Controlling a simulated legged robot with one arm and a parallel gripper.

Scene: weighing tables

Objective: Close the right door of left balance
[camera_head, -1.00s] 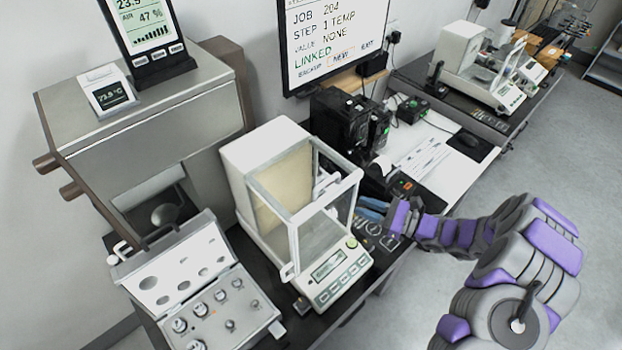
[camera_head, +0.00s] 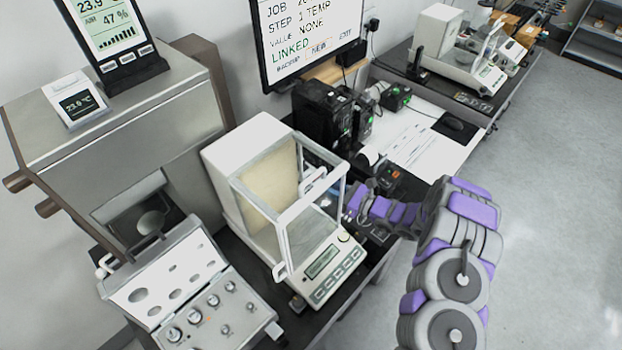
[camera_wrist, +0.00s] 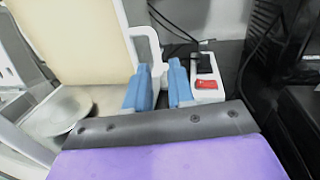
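The left balance (camera_head: 228,185) is the near one, white with a glass draft shield and a green-lit display. Its weighing pan (camera_wrist: 62,112) shows in the wrist view beside a cream panel (camera_wrist: 80,40). The white handle (camera_wrist: 149,38) of the right door stands at the rear of that side, with the side ahead of it looking open. My gripper (camera_wrist: 160,88) is open, its two blue fingers apart, with the lower end of the handle showing between them; contact cannot be told. In the head view my fingers are beside the balance's right side, partly hidden by its frame.
A white box with a red switch (camera_wrist: 208,85) and cables lie just beyond my fingers. Black devices (camera_head: 322,115) stand behind the balance. A weight case (camera_head: 165,285) is open at left. A second balance (camera_head: 437,30) is on the far table. The floor at right is clear.

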